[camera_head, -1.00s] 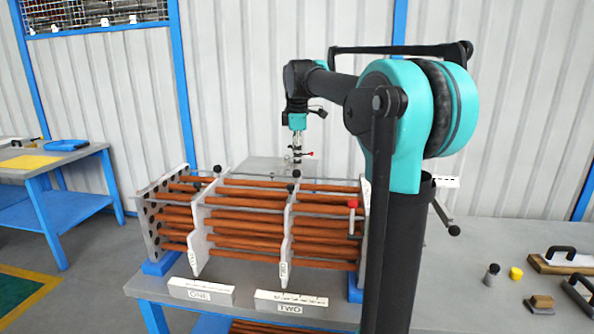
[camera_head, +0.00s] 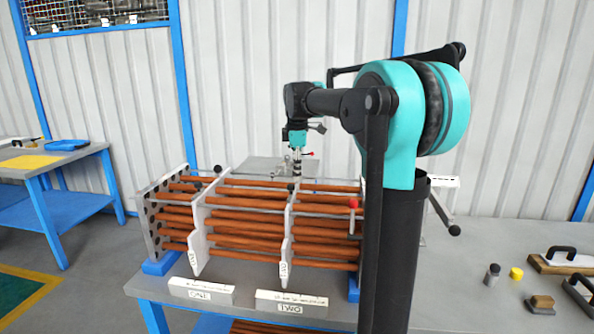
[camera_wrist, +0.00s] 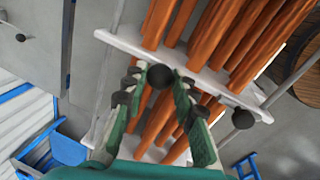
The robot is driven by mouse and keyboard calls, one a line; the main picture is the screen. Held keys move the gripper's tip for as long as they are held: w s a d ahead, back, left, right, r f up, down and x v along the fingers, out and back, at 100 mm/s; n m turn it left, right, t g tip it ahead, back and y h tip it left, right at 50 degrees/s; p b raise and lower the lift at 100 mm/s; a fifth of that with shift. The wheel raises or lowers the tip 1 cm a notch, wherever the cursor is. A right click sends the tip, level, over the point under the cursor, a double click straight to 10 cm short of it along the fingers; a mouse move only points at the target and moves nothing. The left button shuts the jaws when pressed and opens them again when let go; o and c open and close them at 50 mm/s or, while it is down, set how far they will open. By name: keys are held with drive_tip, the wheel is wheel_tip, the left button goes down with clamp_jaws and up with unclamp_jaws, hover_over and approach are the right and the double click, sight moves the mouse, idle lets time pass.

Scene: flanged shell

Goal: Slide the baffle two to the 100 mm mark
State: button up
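Baffle two (camera_head: 287,232) is a white upright plate labelled TWO, across the red-brown tubes of the rack. A black ball knob (camera_head: 291,187) sits at its top edge. My gripper (camera_head: 296,172) points down just above and behind this knob in the head view. In the wrist view, the teal fingers (camera_wrist: 160,78) are apart, with a black knob (camera_wrist: 160,76) between their tips. I cannot tell whether they touch it. The white plate (camera_wrist: 120,43) crosses beneath them. A white scale strip (camera_head: 291,298) marked TWO lies in front of the rack; its marks are too small to read.
Baffle one (camera_head: 198,238) stands to the left, with its own strip (camera_head: 202,290). The perforated end plate (camera_head: 152,225) is at the far left. Tubes run close below my gripper. Blocks and small parts lie farther right.

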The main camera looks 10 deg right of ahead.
clamp_jaws()
drive_tip(key=shift+d, duration=0.1)
drive_tip(key=d, duration=0.1)
drive_tip(key=s+d, duration=0.1)
drive_tip(key=d, duration=0.2)
drive_tip(key=shift+s+d, duration=0.3)
drive_tip(key=o, duration=0.8)
unclamp_jaws()
drive_tip(key=r, duration=0.4)
drive_tip(key=s+r, duration=0.1)
drive_tip(key=r, duration=0.3)
drive_tip(key=s+r, duration=0.1)
drive_tip(key=r, duration=0.2)
drive_tip(key=shift+s+a+r, duration=0.15)
drive_tip(key=shift+r, duration=0.25)
